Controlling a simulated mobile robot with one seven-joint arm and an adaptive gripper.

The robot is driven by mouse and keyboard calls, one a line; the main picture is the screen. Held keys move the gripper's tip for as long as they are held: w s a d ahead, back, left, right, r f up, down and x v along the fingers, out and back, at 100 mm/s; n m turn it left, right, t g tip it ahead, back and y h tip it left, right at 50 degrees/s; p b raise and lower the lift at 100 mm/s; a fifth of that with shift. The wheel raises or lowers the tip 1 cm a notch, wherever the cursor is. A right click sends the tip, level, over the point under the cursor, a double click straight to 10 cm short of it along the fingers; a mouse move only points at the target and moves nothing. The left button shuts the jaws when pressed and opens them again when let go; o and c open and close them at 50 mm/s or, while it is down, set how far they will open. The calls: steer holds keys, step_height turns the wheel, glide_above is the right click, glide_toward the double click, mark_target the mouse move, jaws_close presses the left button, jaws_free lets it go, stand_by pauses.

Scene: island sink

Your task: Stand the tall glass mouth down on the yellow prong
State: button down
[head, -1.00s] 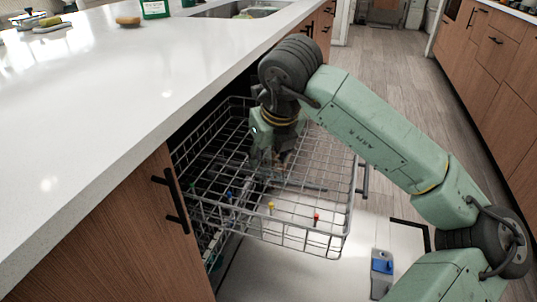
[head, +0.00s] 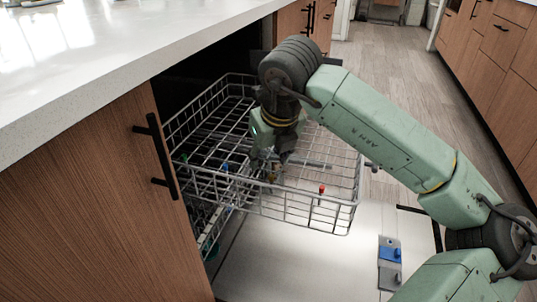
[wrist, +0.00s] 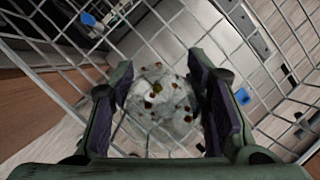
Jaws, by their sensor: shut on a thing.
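My gripper (head: 270,158) is in the dishwasher's upper wire rack and points down. In the wrist view its two dark pads (wrist: 168,100) are shut on the clear tall glass (wrist: 150,122), which has brown specks on it. In the head view the yellow prong (head: 272,177) shows just under the gripper, partly hidden. The glass is hard to make out there. I cannot tell whether the glass touches the prong or surrounds it.
The wire rack (head: 290,207) is pulled out over the open door. A red prong (head: 322,189) stands to the right, a blue prong (head: 225,168) to the left. The white counter (head: 120,60) and a wooden cabinet front (head: 90,200) border the left.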

steer(key=shift+f+b, duration=0.4)
steer(key=shift+b, duration=0.05)
stand_by(0.6)
steer(key=c, duration=0.8)
jaws_free()
steer(key=v, duration=1.2)
